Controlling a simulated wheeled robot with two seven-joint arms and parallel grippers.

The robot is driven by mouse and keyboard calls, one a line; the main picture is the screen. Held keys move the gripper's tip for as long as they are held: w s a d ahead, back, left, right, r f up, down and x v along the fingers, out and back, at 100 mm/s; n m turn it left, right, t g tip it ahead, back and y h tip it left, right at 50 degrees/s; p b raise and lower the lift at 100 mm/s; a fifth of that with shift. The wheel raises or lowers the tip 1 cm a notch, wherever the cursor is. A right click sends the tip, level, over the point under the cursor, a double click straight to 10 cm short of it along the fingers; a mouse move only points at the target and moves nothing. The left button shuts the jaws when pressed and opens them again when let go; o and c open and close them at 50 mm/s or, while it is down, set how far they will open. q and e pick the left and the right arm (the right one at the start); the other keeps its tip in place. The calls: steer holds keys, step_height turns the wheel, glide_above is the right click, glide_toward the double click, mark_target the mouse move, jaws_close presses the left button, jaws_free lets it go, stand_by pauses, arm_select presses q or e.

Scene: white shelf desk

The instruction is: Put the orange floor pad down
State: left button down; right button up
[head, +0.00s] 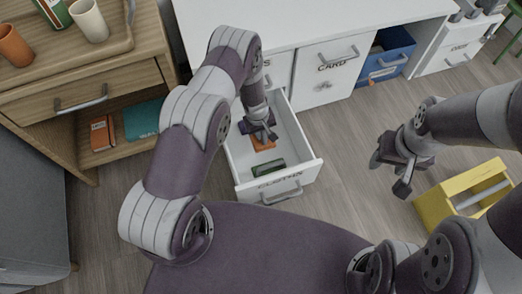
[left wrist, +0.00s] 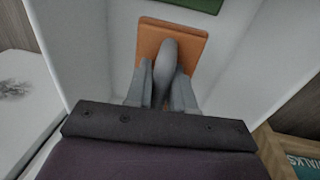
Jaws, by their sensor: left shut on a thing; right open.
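The orange floor pad (head: 262,143) is inside the open white drawer (head: 308,146), towards its back. In the left wrist view the pad (left wrist: 190,42) is a flat orange board with a grey rounded handle (left wrist: 168,65) over it. My left gripper (head: 263,134) reaches down into the drawer. In the left wrist view its fingers (left wrist: 163,85) are closed around the grey handle. The gripper hides part of the pad, and I cannot tell whether the pad touches the drawer floor. My right gripper (head: 389,176) is open and empty above the floor, right of the drawer.
A dark green item (head: 268,168) lies in the drawer near its front; it also shows in the left wrist view (left wrist: 195,4). A yellow crate (head: 436,208) stands on the floor at right. A blue bin (head: 388,60) sits in the desk. A wooden cabinet (head: 125,77) stands at left.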

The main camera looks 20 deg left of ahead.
arm_select(q)
step_height(320, 180, down, 9)
steer(key=b, duration=0.5)
steer(key=shift+f, duration=0.15)
steer(key=c, duration=1)
jaws_free()
steer(key=shift+o, duration=0.2)
steer(key=r+p, duration=0.2)
steer(key=r, duration=0.2)
steer(key=r+p, duration=0.2)
steer(key=r, duration=0.2)
steer(key=s+a+r+p, duration=0.1)
steer(key=r+p, duration=0.1)
steer(key=r, duration=0.2)
steer(key=shift+r+p, duration=0.2)
steer(key=shift+p, duration=0.1)
step_height(320, 180, up, 16)
steer(key=s+m, duration=0.3)
steer(key=s+a+r+m+y, duration=0.1)
steer(key=s+a+r+m, duration=0.2)
steer(key=s+r, duration=1)
steer(key=shift+s+a+r+m, duration=0.2)
steer(key=shift+s+a+m, duration=0.25)
steer(key=shift+s, duration=0.3)
